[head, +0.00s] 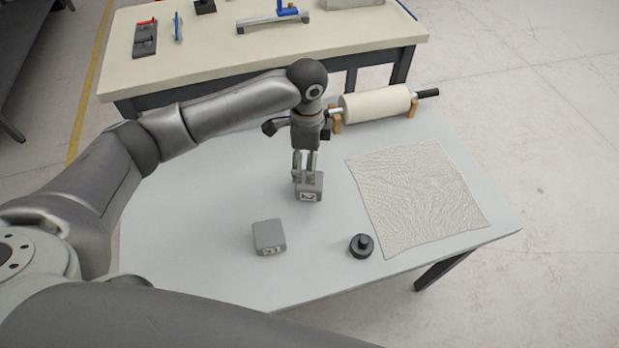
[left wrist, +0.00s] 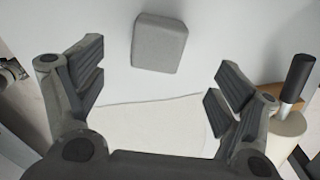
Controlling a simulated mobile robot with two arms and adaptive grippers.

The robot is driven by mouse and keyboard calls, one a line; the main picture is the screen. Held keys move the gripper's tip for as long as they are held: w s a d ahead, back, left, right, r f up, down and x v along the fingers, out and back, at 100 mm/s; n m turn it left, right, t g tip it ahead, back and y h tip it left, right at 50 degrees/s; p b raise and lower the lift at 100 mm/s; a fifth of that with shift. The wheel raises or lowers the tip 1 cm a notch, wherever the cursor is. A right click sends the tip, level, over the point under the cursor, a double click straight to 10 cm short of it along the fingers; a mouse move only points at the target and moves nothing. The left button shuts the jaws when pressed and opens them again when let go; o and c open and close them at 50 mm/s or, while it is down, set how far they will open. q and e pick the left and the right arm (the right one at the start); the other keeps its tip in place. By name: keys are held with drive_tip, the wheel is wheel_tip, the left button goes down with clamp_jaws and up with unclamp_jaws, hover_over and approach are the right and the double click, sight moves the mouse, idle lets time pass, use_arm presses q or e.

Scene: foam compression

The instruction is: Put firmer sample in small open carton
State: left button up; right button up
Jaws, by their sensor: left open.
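Two small grey foam blocks are on the pale table. One grey block (head: 309,190), with a dark mark on its front face, is just below my left gripper (head: 304,168). The other grey block (head: 269,237) lies nearer to me and to the left, also with markings on its front. In the left wrist view my left gripper (left wrist: 160,88) is open and empty, with a plain grey block (left wrist: 160,43) beyond the fingertips. I cannot tell which block is firmer. I see no carton. My right gripper is out of view.
A black round weight (head: 361,246) stands near the front right. A creased sheet (head: 418,195) covers the table's right side. A cream roll (head: 375,104) on wooden supports is at the back. A second bench (head: 200,65) with tools stands behind. The table's left front is clear.

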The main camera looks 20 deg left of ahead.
sight(302, 192)
use_arm(q)
wheel_tip(302, 192, down, 4)
drive_tip(key=shift+d+r, duration=0.15)
drive_tip(key=f, duration=0.4)
drive_tip(key=shift+d+f+p, duration=0.25)
drive_tip(key=shift+f+p, duration=0.1)
drive_tip(key=shift+f, duration=0.3)
drive_tip(key=c, duration=0.8)
drive_tip(key=shift+c, duration=0.6)
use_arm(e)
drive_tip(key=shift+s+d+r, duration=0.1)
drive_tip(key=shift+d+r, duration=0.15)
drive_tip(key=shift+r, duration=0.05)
use_arm(q)
drive_tip(key=shift+r, duration=0.1)
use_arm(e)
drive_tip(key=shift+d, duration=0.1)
